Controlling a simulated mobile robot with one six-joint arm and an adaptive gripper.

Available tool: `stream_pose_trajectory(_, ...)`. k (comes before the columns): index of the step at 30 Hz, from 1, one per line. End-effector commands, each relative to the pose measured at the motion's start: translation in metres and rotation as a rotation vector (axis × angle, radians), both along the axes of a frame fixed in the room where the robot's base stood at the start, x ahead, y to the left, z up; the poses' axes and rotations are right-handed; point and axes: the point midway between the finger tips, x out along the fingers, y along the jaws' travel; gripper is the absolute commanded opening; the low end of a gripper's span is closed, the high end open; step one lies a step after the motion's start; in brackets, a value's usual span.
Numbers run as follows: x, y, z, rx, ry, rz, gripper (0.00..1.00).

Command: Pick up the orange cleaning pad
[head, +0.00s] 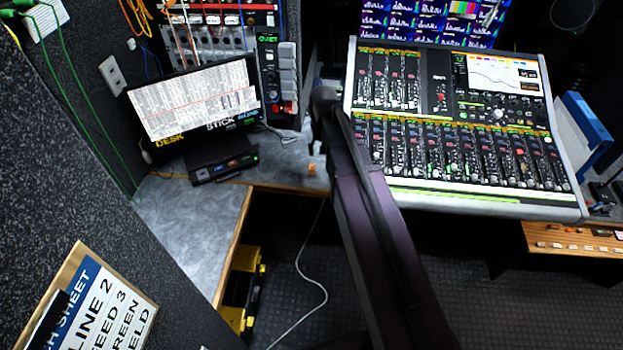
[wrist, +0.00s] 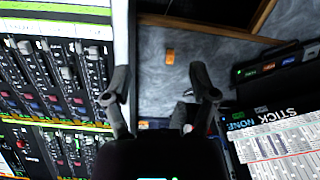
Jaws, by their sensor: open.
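The orange cleaning pad (head: 311,169) is a tiny orange block on the grey desk top (head: 193,218), left of the mixing console. It also shows in the wrist view (wrist: 170,56), upright in the picture on bare desk, above the gap between my fingertips. My gripper (wrist: 160,86) is open with nothing between its two dark fingers. It is apart from the pad.
The mixing console (head: 462,125) stands close on the right of the pad. A lit screen (head: 195,98) and a small black box (head: 222,166) stand to its left. The wooden front edge of the desk is near. A thin white cable (head: 312,280) hangs below.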

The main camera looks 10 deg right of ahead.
Motion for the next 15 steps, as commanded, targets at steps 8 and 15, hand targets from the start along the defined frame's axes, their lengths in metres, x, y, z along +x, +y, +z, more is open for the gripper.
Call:
stream_pose_trajectory(8,0.079,0.001,-0.066,0.0,0.0,-0.068,0.74)
stream_pose_trajectory(15,0.131,0.001,-0.104,0.001,0.0,-0.118,0.74)
